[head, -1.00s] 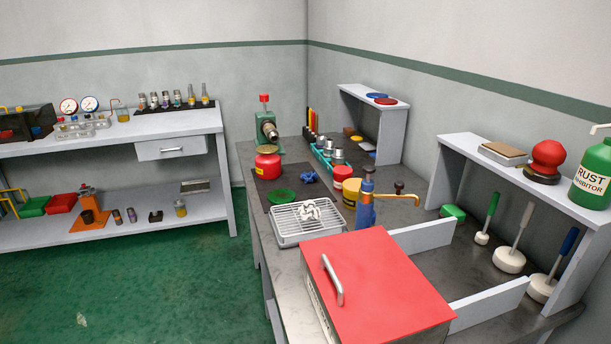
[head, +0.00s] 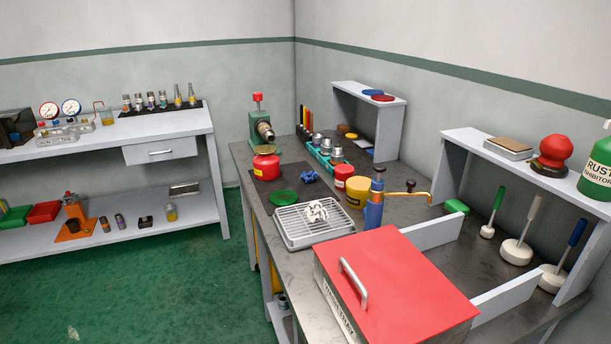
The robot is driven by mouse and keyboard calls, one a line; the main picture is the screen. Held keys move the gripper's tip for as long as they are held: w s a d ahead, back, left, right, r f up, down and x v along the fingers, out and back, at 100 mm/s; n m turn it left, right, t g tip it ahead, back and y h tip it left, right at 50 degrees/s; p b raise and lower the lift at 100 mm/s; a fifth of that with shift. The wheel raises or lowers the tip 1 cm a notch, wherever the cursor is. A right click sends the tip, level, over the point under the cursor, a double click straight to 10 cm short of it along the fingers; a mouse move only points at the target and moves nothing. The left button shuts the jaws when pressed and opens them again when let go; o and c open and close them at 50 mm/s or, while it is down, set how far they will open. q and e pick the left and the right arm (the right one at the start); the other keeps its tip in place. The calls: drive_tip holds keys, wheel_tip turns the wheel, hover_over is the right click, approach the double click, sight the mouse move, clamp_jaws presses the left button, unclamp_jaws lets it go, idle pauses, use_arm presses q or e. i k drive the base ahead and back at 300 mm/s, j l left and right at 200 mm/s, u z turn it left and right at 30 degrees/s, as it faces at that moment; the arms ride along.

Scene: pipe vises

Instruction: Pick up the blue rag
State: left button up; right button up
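The blue rag (head: 309,176) is a small crumpled blue cloth. It lies on the dark mat (head: 262,196) on the workbench, right of a red can (head: 266,163) and behind a green disc (head: 283,197). A white crumpled cloth (head: 316,211) lies on a wire rack tray (head: 290,236) in front of it. Neither of my grippers is in view.
A red-lidded box (head: 398,283) fills the bench's near end. A blue pump with a brass spout (head: 374,205), a yellow tin (head: 357,190) and a red tin (head: 343,176) stand right of the rag. A green vise (head: 260,122) stands behind. Green floor (head: 150,285) is open at left.

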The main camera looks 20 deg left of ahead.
sight(308, 177)
drive_tip(key=i+j+z, duration=0.15)
drive_tip(key=j+z, duration=0.3)
drive_tip(key=j, duration=0.4)
drive_tip(key=j+z, duration=0.4)
drive_tip(key=j, duration=0.4)
drive_tip(key=k+j+z, duration=0.15)
drive_tip(key=j+z, duration=0.3)
drive_tip(key=j, duration=0.4)
